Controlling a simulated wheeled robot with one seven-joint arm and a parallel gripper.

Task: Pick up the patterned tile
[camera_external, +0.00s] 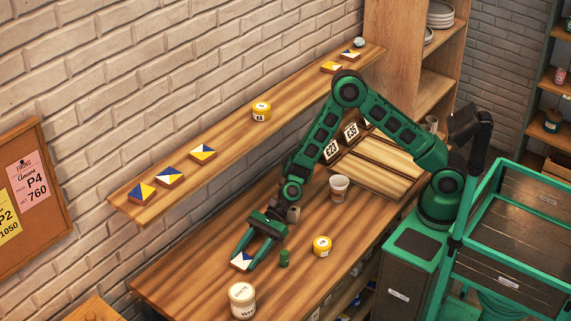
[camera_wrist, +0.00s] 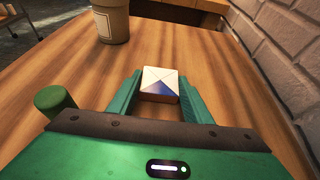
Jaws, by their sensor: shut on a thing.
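The patterned tile (camera_wrist: 160,84) is a small square block with white triangles and one dark blue triangle on its top. It sits between the two fingers of my gripper (camera_wrist: 158,98) in the wrist view. In the external view, the tile (camera_external: 241,260) shows at the fingertips of my green gripper (camera_external: 250,256), low over the wooden table. My gripper is shut on the tile. I cannot tell whether the tile touches the table.
A jar (camera_external: 242,299) stands close in front of the gripper. A green cylinder (camera_external: 284,258), a yellow jar (camera_external: 322,246) and a white cup (camera_external: 339,187) stand to the right.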

